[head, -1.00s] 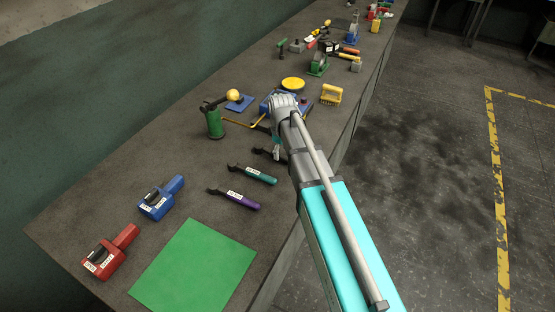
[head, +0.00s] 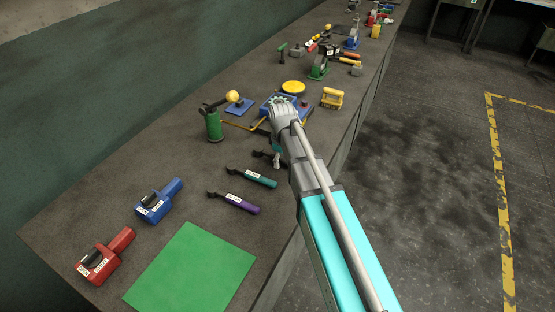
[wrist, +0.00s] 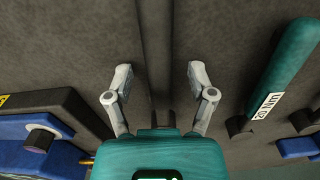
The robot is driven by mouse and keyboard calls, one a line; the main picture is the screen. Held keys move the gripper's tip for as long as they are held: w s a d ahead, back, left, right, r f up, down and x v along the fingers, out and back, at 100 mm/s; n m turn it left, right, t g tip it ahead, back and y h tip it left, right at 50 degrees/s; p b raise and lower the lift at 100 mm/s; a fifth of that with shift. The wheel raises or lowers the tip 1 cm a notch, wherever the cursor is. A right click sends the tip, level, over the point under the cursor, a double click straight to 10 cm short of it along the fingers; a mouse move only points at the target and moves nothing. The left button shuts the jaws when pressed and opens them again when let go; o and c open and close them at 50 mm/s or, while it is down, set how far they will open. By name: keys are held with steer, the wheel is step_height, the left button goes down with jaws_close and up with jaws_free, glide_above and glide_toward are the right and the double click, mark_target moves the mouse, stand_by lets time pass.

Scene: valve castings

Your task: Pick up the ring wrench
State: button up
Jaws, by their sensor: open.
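Several handled tools lie on the bench in the head view: a purple-handled one (head: 240,203), a teal-handled one (head: 253,177) and a dark one (head: 264,154) partly hidden by my gripper. I cannot tell for certain which is the ring wrench.
A green can-like fixture (head: 214,126), a blue block (head: 270,104) and a yellow disc (head: 293,87) stand near my arm. Blue (head: 159,201) and red (head: 106,257) tools and a green mat (head: 192,272) are at the near end. Bare bench lies left of the handled tools.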

jaws_close()
steer(key=shift+r, duration=0.1)
stand_by(0.5)
step_height(320, 180, up, 3)
steer(key=p, duration=0.3)
steer(key=s+d+r+p, duration=0.2)
steer(key=s+r+p, duration=0.7)
steer(key=s, duration=0.5)
steer(key=shift+r+p, duration=0.4)
steer(key=shift+p, duration=0.1)
steer(key=shift+d, duration=0.1)
